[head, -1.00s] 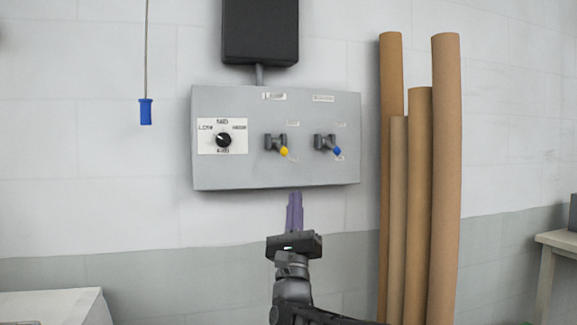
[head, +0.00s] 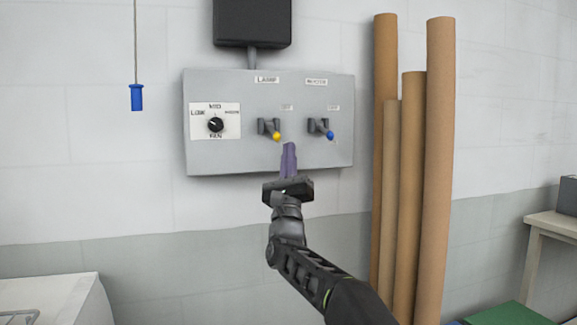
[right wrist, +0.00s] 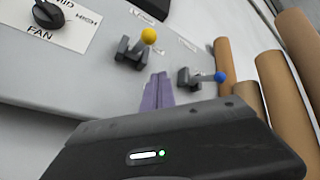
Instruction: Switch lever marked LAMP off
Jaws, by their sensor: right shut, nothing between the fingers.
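The lever under the LAMP label has a yellow knob (head: 277,137) and sits on the grey panel (head: 230,165) on the wall. In the right wrist view the yellow-tipped lever (right wrist: 149,36) stands above the fingers. Its knob points down and a little right in the head view. The lever with the blue knob (head: 330,135) is to its right, under another label. My right gripper (head: 289,147) is shut and empty, its purple fingers pointing up just below and between the two levers. In the right wrist view the fingers (right wrist: 157,88) touch neither knob visibly. My left gripper is not in view.
A FAN dial (head: 216,124) is on the panel's left. A blue pull handle (head: 136,97) hangs from a cord at left. Several brown tubes (head: 437,150) stand at right. A dark box (head: 252,22) is above the panel.

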